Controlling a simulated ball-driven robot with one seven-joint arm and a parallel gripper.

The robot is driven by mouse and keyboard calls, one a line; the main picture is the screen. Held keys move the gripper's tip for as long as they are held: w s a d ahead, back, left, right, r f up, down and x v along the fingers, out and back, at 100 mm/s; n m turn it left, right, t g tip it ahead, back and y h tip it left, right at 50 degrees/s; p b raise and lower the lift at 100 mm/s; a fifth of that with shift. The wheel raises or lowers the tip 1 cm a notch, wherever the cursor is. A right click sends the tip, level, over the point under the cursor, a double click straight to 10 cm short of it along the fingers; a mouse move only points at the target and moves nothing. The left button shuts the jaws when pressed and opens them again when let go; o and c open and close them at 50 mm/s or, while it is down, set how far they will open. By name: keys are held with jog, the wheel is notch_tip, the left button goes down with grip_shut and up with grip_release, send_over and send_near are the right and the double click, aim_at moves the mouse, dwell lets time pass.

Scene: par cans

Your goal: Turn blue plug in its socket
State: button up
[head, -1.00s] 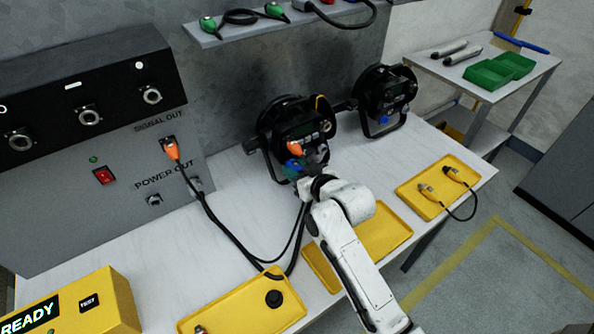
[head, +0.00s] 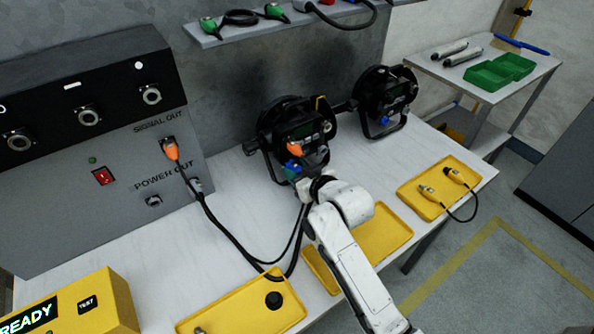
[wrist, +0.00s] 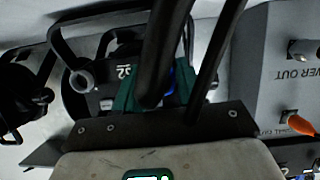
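The blue plug (wrist: 172,82) shows as a small patch of blue between my gripper's teal fingers in the wrist view; a thick black cable hides most of it. It sits at the rear panel of the left black par can (head: 312,130), which also shows in the wrist view (wrist: 108,78). My gripper (head: 296,170) is at that panel, just below an orange plug (head: 295,149). In the wrist view my gripper (wrist: 165,88) has a finger on each side of the plug and looks shut on it. The exact contact is hidden.
A second par can (head: 386,100) stands to the right. The power box (head: 125,165) with an orange plug (head: 171,150) is at left. Black cables (head: 235,237) run across the table.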

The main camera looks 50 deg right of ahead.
jog(key=o, duration=0.5)
jog(key=shift+c, duration=0.2)
jog(key=v, duration=1)
jog(key=shift+s+a, duration=0.15)
jog(key=shift+s, duration=0.2)
jog(key=shift+s, duration=0.1)
